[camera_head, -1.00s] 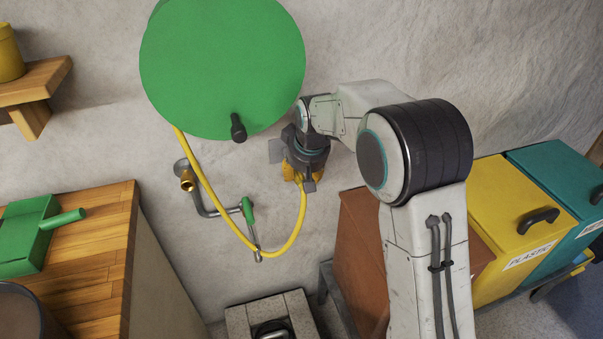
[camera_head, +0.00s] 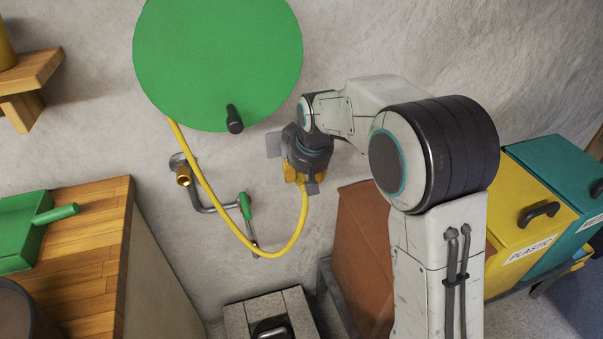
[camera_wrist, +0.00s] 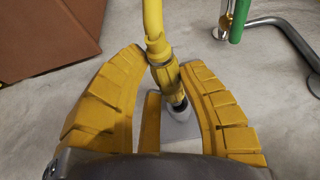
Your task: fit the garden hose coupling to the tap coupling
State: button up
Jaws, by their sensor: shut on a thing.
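The yellow hose coupling (camera_wrist: 166,75), with a grey ring and a dark end, is between the yellow fingers of my gripper (camera_wrist: 165,82), which is shut on it. In the head view my gripper (camera_head: 303,178) is against the backdrop of the wall, right of the tap; the coupling is mostly hidden there. The yellow hose (camera_head: 226,234) loops from the green reel to my gripper. The tap has a green handle (camera_head: 244,204) and a metal pipe (camera_head: 206,210); its handle also shows at the top right of the wrist view (camera_wrist: 240,18). The coupling is apart from the tap.
The green hose reel (camera_head: 217,62) is on the wall above. A wooden counter (camera_head: 100,240) stands at the left, a brown box (camera_head: 362,250) and a yellow bin (camera_head: 525,215) at the right.

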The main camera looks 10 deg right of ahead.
jog(key=shift+s+d+b, duration=0.2)
jog(key=shift+s+b, duration=0.35)
jog(key=shift+s, duration=0.5)
jog(key=shift+r+p, duration=0.25)
jog(key=shift+p, duration=0.15)
jog(key=shift+s+f, duration=0.1)
